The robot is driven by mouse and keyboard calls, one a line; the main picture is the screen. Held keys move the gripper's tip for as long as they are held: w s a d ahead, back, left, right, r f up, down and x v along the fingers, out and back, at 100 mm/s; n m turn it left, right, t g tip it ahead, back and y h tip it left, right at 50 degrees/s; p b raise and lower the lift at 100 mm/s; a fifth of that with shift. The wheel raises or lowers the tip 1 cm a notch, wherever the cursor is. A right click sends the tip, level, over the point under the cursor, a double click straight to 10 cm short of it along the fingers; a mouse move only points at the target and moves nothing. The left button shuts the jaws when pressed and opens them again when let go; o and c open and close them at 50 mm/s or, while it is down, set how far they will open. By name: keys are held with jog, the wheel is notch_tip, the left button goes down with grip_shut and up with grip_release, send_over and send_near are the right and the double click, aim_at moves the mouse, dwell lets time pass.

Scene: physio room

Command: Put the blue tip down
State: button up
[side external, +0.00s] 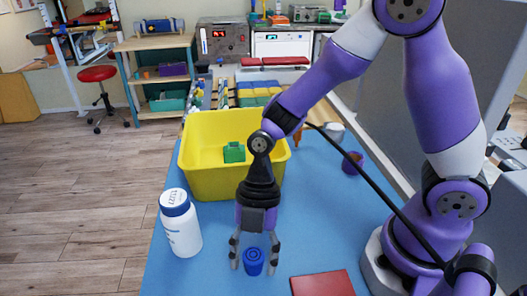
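The blue tip (253,262) is a small, dark blue round piece with a ringed top. It appears to rest on the blue table surface (205,270), near the front. My gripper (253,264) points straight down over it, with one finger on each side. The fingers are spread wider than the tip, and a narrow gap shows on both sides. The tip's underside is hidden, so exact contact with the table cannot be seen.
A white bottle with a blue cap (181,225) stands left of my gripper. A yellow bin (205,180) holding a green block (234,152) is behind. A dark red flat block (322,283) lies front right. A purple cup (352,163) stands back right.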

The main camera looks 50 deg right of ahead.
dwell(0.3)
jog(key=v, duration=1.2)
jog(key=s+d+r+m+t+h, duration=0.1)
jog(key=d+m, duration=0.4)
jog(key=m, duration=0.6)
jog(key=s+d+r+m+t+h, duration=0.2)
jog(key=d+r+m+t+h, duration=0.1)
jog(key=m, duration=0.9)
jog(key=d+r+t, duration=0.1)
jog(key=d+t, duration=0.1)
jog(key=t, duration=0.1)
jog(key=shift+s+d+r+t, duration=0.15)
jog(key=shift+d+r+t, duration=0.1)
jog(key=shift+t, duration=0.05)
